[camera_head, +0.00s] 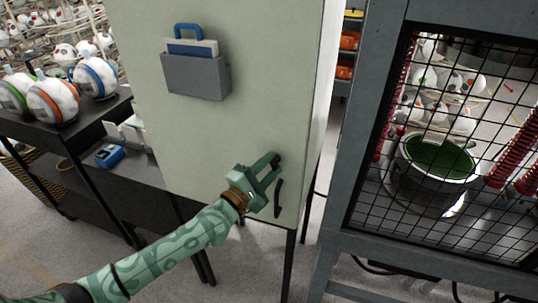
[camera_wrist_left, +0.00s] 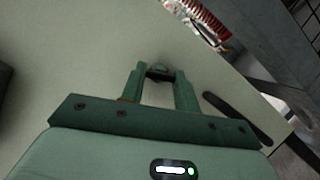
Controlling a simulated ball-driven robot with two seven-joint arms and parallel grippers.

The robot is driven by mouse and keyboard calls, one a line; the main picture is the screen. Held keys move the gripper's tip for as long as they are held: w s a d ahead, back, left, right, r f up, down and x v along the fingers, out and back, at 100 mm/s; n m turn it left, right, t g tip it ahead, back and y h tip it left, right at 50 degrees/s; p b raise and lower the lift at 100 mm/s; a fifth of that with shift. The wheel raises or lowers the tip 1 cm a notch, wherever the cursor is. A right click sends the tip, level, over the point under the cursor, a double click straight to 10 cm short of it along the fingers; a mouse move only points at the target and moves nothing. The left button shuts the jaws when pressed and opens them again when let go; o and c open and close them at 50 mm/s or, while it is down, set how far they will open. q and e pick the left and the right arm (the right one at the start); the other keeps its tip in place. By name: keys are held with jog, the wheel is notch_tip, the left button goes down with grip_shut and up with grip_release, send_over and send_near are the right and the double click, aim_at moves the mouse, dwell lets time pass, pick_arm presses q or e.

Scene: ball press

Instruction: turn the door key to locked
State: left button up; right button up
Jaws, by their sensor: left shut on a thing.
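The pale green cabinet door (camera_head: 230,130) stands upright in the middle of the head view. My green left gripper (camera_head: 272,165) comes in from the lower left and reaches the door's right side. In the left wrist view, my left gripper (camera_wrist_left: 160,80) has its fingers closed on the small dark key (camera_wrist_left: 159,70) at the door face. The fingers hide most of the key, so I cannot tell its exact angle. A black door handle (camera_head: 278,198) is just below my gripper. It also shows right of the fingers in the left wrist view (camera_wrist_left: 236,117). My right gripper is out of view.
A grey holder (camera_head: 196,77) with a blue-handled item is fixed on the upper door. Striped balls (camera_head: 95,78) sit on a dark shelf at left. A mesh-fronted grey cage (camera_head: 345,180) stands right of the cabinet, with a narrow gap between.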

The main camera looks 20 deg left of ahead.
pick_arm(q)
jog(key=shift+r+m+g+p, duration=0.15)
jog(key=shift+m+g+p, duration=0.75)
jog(key=shift+m+p, duration=2)
jog(key=shift+n+p, duration=0.45)
jog(key=shift+n, duration=0.05)
jog(key=o, duration=1)
jog(key=shift+b+v, duration=0.55)
jog(key=shift+v, duration=7.6)
jog(key=shift+d, duration=0.15)
